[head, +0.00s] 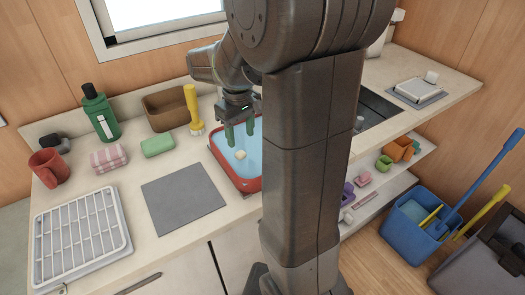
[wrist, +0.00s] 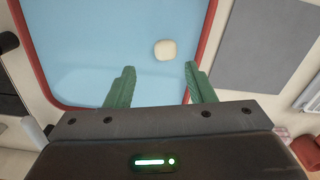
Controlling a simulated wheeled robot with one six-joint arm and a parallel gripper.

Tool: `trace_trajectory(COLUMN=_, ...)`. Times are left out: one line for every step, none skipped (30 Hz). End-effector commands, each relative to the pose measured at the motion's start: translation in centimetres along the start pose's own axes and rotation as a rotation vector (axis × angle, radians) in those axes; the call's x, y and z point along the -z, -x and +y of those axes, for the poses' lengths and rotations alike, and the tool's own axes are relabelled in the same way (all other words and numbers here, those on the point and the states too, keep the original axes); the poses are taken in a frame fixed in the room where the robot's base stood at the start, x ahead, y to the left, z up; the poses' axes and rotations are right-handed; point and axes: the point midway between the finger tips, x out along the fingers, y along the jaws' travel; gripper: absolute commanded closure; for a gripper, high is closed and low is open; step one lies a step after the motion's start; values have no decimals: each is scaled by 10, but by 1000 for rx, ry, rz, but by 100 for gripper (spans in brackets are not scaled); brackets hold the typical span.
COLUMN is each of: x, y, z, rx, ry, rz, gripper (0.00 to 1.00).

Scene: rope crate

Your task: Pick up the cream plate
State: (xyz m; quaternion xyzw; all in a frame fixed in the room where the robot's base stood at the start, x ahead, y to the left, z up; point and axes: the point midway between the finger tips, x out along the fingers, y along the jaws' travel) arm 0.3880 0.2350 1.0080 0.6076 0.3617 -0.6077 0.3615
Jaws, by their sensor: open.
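A small cream, rounded piece (head: 240,154) lies in the blue inside of the red-rimmed basin (head: 244,184). It also shows in the wrist view (wrist: 165,49), just beyond the fingertips and between their lines. It looks small for a plate, and I cannot tell whether it is the cream plate or whether it floats or rests on the bottom. No other clear cream plate shows. My gripper (head: 239,133) is over the basin with its green fingers apart and nothing between them. In the wrist view my gripper (wrist: 160,68) is open. My arm hides the basin's right part.
A grey mat (head: 184,194) lies left of the basin, with a white rack (head: 80,230) beyond. A yellow-handled brush (head: 193,108), brown box (head: 166,110), green bottle (head: 101,113), sponges and red mug (head: 47,167) stand behind. A blue bucket (head: 412,228) is on the floor.

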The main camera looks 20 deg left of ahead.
Motion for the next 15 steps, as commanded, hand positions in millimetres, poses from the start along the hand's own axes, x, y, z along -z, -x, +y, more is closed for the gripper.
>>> trace_trajectory(x=-1, y=-8, z=0, rx=1, ry=0, rz=-4, gripper=51)
trace_trajectory(x=0, y=-11, z=0, rx=1, ry=0, rz=-2, gripper=51)
trace_trajectory(x=0, y=-14, z=0, rx=1, ry=0, rz=-2, gripper=51)
trace_trajectory(x=0, y=-16, z=0, rx=0, ry=0, rz=-1, gripper=51)
trace_trajectory(x=0, y=-17, z=0, rx=0, ry=0, rz=-1, gripper=51)
trace_trajectory(x=0, y=-19, z=0, rx=0, ry=0, rz=-1, gripper=51)
trace_trajectory(x=-1, y=-21, z=-1, rx=0, ry=0, rz=-1, gripper=51)
trace_trajectory(x=-1, y=-24, z=-1, rx=1, ry=0, rz=-2, gripper=51)
trace_trajectory(x=-2, y=-29, z=-2, rx=1, ry=0, rz=-4, gripper=51)
trace_trajectory(x=-2, y=-33, z=-2, rx=1, ry=0, rz=-4, gripper=51)
trace_trajectory(x=-3, y=-38, z=-3, rx=2, ry=0, rz=-5, gripper=51)
trace_trajectory(x=-3, y=-44, z=-3, rx=1, ry=0, rz=-4, gripper=51)
trace_trajectory(x=-4, y=-49, z=-4, rx=1, ry=0, rz=-5, gripper=51)
trace_trajectory(x=-4, y=-54, z=-4, rx=1, ry=0, rz=-4, gripper=51)
trace_trajectory(x=-4, y=-59, z=-4, rx=1, ry=0, rz=-5, gripper=51)
